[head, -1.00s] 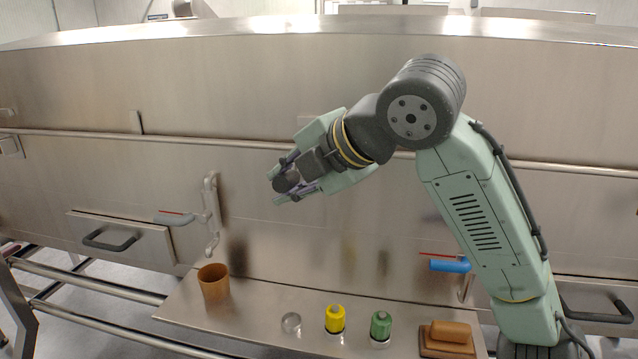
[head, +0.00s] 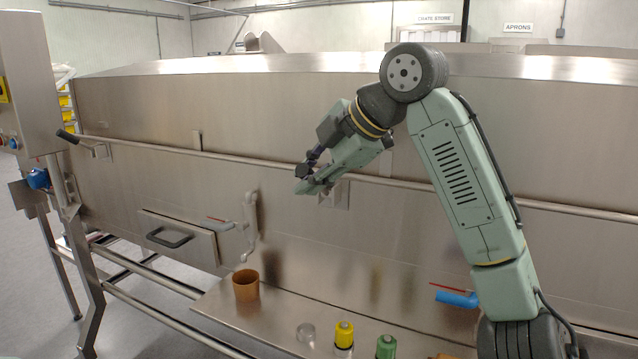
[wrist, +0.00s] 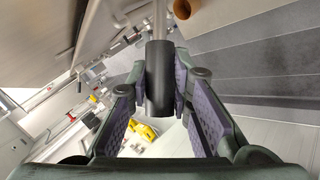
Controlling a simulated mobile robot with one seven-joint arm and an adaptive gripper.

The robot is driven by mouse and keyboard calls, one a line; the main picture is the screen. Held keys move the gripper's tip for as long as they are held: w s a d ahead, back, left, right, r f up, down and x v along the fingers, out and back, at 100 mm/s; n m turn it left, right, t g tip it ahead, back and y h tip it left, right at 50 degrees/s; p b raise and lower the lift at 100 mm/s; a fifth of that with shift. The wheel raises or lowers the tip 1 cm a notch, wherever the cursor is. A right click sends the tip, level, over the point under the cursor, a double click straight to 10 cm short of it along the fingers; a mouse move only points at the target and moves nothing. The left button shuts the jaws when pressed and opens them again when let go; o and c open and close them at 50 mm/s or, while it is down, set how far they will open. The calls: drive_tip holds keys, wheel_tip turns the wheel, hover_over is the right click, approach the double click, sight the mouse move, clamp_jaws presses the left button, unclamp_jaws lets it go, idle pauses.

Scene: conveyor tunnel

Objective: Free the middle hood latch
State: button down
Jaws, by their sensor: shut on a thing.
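My gripper (head: 309,180) is in front of the hood's long steel rail, near the middle of the hood. In the wrist view its purple-padded fingers stand either side of a black cylindrical grip on a metal stem, which I take for the middle latch handle (wrist: 160,80). The gripper is shut on this grip. A bracket plate (head: 336,198) shows on the hood just behind the fingers. In the head view the fingers hide most of the handle, so its angle is unclear. The left latch (head: 67,137) has a black grip angled up and left.
The rail (head: 250,160) crosses the hood front.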

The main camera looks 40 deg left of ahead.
drive_tip(key=shift+w+r, duration=0.25)
drive_tip(key=shift+r, duration=0.05)
idle(0.4)
drive_tip(key=c, duration=1.4)
unclamp_jaws()
drive_tip(key=shift+g, duration=0.3)
drive_tip(key=shift+f, duration=0.1)
drive_tip(key=v, duration=1.2)
drive_tip(key=shift+a, duration=0.1)
